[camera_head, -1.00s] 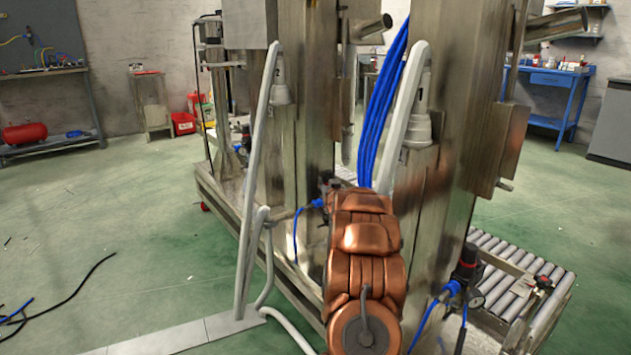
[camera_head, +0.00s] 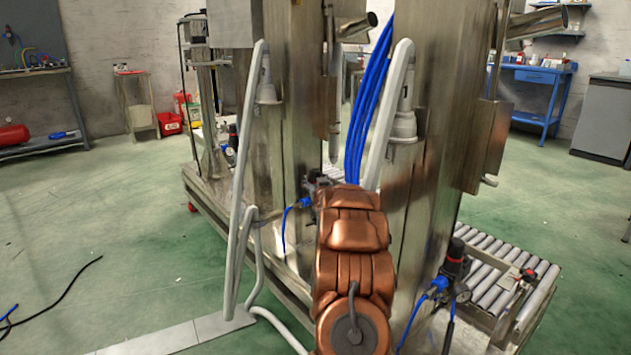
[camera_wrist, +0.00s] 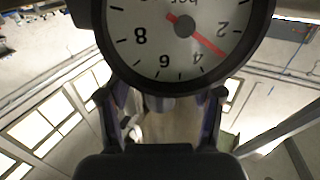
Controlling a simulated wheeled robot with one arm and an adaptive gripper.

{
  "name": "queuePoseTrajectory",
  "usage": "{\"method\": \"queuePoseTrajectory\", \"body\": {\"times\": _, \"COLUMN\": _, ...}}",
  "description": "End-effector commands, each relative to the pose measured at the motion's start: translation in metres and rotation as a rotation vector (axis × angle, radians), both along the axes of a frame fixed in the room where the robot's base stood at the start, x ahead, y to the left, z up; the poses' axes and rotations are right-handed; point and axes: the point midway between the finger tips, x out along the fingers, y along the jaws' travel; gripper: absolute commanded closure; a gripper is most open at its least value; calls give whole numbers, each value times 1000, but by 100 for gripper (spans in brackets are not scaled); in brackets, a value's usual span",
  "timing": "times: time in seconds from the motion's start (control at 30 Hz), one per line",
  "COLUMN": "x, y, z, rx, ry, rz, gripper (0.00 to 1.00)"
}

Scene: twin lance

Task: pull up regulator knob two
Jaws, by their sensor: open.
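In the wrist view a round pressure gauge (camera_wrist: 183,45) with a white face and red needle fills the top centre, very close. My gripper (camera_wrist: 162,98) is open, its two dark fingers apart just below the gauge. A greyish surface shows between them; no knob can be made out there. In the head view a regulator with a black, red-marked knob (camera_head: 456,262) stands at the right of the machine, with a small gauge (camera_head: 461,292) below it. Another regulator (camera_head: 316,186) sits left of my copper arm, partly hidden by it. My gripper is hidden there. Which knob is number two cannot be told.
The steel machine (camera_head: 425,180) stands close ahead, with blue hoses (camera_head: 368,100) and grey pipes (camera_head: 242,190). A roller conveyor (camera_head: 500,275) is at the right. A black cable (camera_head: 60,295) lies on the floor at the left. Open green floor surrounds the machine.

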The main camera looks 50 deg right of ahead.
Motion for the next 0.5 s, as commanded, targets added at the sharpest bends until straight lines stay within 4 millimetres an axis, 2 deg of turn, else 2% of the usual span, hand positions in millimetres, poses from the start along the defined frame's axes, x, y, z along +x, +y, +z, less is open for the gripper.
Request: {"method": "queuePoseTrajectory", "body": {"times": 0.5, "x": -44, "y": 33, "z": 1, "rx": 1, "ry": -1, "rz": -2, "gripper": 35}}
